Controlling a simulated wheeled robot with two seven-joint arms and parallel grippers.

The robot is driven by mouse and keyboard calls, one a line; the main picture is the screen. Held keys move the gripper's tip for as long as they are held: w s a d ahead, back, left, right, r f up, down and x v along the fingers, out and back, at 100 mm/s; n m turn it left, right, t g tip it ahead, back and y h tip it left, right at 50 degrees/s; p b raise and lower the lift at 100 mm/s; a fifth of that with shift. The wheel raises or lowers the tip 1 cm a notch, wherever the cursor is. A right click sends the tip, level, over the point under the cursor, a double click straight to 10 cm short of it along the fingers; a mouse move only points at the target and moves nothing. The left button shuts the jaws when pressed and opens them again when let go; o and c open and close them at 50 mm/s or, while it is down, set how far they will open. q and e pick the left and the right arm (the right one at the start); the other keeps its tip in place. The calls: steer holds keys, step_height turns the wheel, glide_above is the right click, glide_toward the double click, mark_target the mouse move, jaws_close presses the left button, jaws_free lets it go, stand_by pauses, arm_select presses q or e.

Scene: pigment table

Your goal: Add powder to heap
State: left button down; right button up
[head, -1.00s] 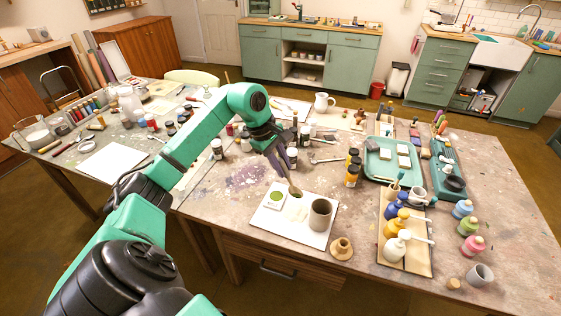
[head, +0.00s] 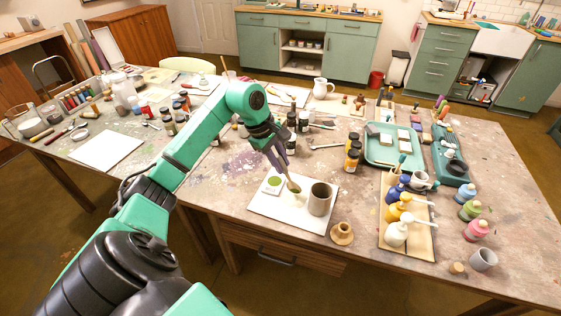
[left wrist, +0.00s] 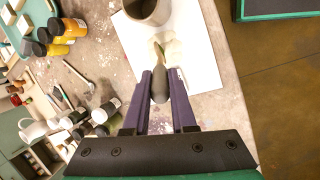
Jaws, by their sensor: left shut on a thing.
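My left gripper (head: 284,168) is shut on the dark grey handle of a small spoon (head: 294,187). The handle also shows between the fingers in the left wrist view (left wrist: 159,86). The spoon's bowl points down over the white board (head: 262,207), beside a pale powder heap (head: 297,200). In the left wrist view the pale heap (left wrist: 170,46) lies just past the spoon's tip; whether they touch I cannot tell. Green powder (head: 274,181) sits on a small white tile at the board's left. My right gripper is not in view.
A grey-brown cup (head: 320,199) stands on the board, close right of the spoon. A small wooden stand (head: 342,233) is at the board's right corner. Paint bottles (head: 397,233) stand on a tan tray farther right. Dark jars (head: 291,125) stand behind the gripper.

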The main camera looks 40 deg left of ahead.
arm_select(q)
steer(key=shift+f+b, duration=0.9)
stand_by(1.8)
step_height(320, 180, up, 7)
steer(key=p, duration=0.5)
steer(key=shift+r, duration=0.1)
stand_by(0.4)
